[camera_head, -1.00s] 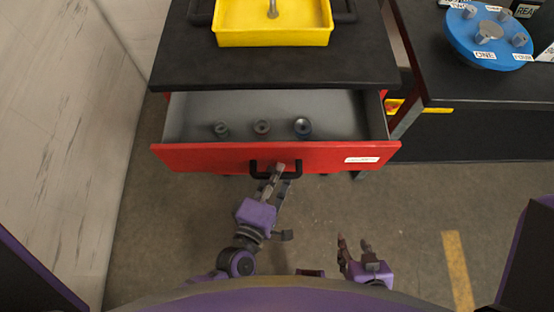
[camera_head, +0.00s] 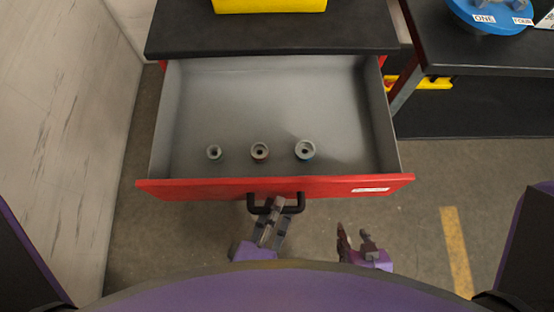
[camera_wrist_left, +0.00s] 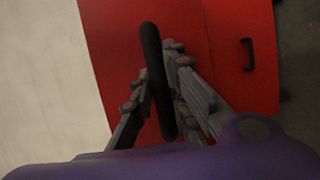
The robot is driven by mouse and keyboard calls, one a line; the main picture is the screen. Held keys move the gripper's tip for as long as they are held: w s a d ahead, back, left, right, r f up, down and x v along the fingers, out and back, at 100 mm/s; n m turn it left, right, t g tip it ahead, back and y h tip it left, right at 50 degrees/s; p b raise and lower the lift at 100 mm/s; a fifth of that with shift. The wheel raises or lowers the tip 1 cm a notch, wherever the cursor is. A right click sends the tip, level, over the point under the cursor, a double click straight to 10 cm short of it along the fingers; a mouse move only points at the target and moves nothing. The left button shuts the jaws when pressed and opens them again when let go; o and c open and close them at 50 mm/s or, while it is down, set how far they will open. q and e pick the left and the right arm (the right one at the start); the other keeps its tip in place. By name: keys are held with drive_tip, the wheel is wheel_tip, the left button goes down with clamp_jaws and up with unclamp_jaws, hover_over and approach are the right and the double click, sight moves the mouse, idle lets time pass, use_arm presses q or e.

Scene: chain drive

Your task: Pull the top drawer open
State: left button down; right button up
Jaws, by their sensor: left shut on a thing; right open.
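The top drawer has a red front (camera_head: 220,188) and a grey inside (camera_head: 265,100). It stands well out from the cabinet under the black top (camera_head: 270,38). Its black handle (camera_head: 292,208) is on the middle of the front. My left gripper (camera_head: 272,212) is shut on the handle; in the left wrist view the black handle bar (camera_wrist_left: 158,80) lies between the fingers (camera_wrist_left: 165,95). My right gripper (camera_head: 357,240) is open and empty, to the right of the left one and below the drawer front.
A yellow tray (camera_head: 270,5) is on the cabinet top. A pale wall (camera_head: 60,130) is at the left, a black table (camera_head: 480,45) at the right. Floor shows at the right.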

use_arm(q)
drive_tip(key=shift+r, duration=0.1)
drive_tip(key=c, duration=1.7)
unclamp_jaws()
drive_tip(key=shift+s, duration=0.1)
